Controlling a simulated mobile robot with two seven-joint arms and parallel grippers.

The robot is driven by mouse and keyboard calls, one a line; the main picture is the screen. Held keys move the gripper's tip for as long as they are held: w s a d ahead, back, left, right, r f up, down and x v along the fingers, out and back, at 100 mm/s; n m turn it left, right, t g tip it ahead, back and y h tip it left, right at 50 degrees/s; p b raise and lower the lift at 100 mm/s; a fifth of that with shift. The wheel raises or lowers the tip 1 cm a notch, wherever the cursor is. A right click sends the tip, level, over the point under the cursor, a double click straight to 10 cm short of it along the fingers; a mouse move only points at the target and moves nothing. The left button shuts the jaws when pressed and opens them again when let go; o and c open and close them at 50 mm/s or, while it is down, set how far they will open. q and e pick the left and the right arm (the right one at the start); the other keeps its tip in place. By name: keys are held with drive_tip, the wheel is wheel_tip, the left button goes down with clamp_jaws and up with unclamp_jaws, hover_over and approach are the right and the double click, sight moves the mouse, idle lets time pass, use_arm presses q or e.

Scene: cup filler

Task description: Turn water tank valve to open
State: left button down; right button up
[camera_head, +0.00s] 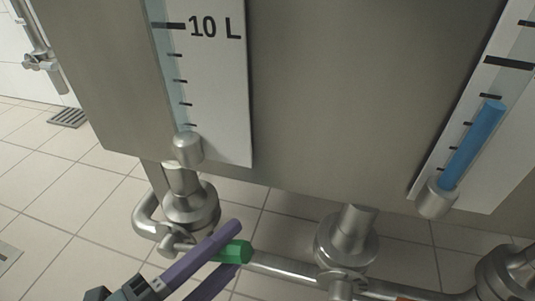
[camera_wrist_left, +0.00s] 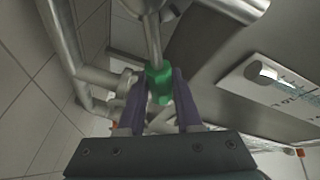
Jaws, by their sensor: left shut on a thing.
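The water tank (camera_head: 320,90) is a large grey metal box filling the upper part of the head view. Under its left part is a metal valve (camera_head: 190,210) with a green handle (camera_head: 236,251). My left gripper (camera_head: 232,248) has its purple fingers around the green handle. In the left wrist view, the green handle (camera_wrist_left: 158,82) sits between the two purple fingers (camera_wrist_left: 159,95), which are shut on it. The fingers hide part of the handle. My right gripper is in neither view.
A second metal valve (camera_head: 345,245) hangs to the right, with another (camera_head: 508,275) at the far right. A horizontal pipe (camera_head: 285,268) runs below. Tiled floor (camera_head: 60,200) is clear at left.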

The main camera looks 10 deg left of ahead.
sight(184, 245)
use_arm(q)
drive_tip(key=a+r+n, duration=0.1)
drive_tip(key=r+n+t, duration=0.1)
drive_tip(key=n, duration=0.1)
drive_tip(key=shift+a+r+n+t+h, duration=0.3)
drive_tip(key=shift+a, duration=0.05)
drive_tip(key=a+n, duration=0.1)
drive_tip(key=r+n+t, duration=0.1)
drive_tip(key=n, duration=0.1)
drive_tip(key=shift+a+r, duration=0.2)
drive_tip(key=shift+a, duration=0.15)
drive_tip(key=n, duration=0.1)
drive_tip(key=a+n+t+y, duration=0.1)
drive_tip(key=n, duration=0.1)
drive_tip(key=a+r+n+t, duration=0.1)
drive_tip(key=shift+w+a+y+b, duration=0.1)
drive_tip(key=shift+a+y+b, duration=0.15)
drive_tip(key=shift+y+b, duration=0.1)
drive_tip(key=shift+a+r+n+t+y+b, duration=0.15)
drive_tip(key=shift+a+n+t+y, duration=0.25)
drive_tip(key=shift+n, duration=0.45)
drive_tip(key=shift+a+n+t+y+b, duration=0.15)
drive_tip(key=shift+a+n+y, duration=0.1)
drive_tip(key=shift+a+n, duration=0.5)
drive_tip(key=shift+a+r+n+t+y+b, duration=0.1)
drive_tip(key=shift+a+n+t+y, duration=0.2)
drive_tip(key=shift+n, duration=0.7)
drive_tip(key=c, duration=0.6)
unclamp_jaws()
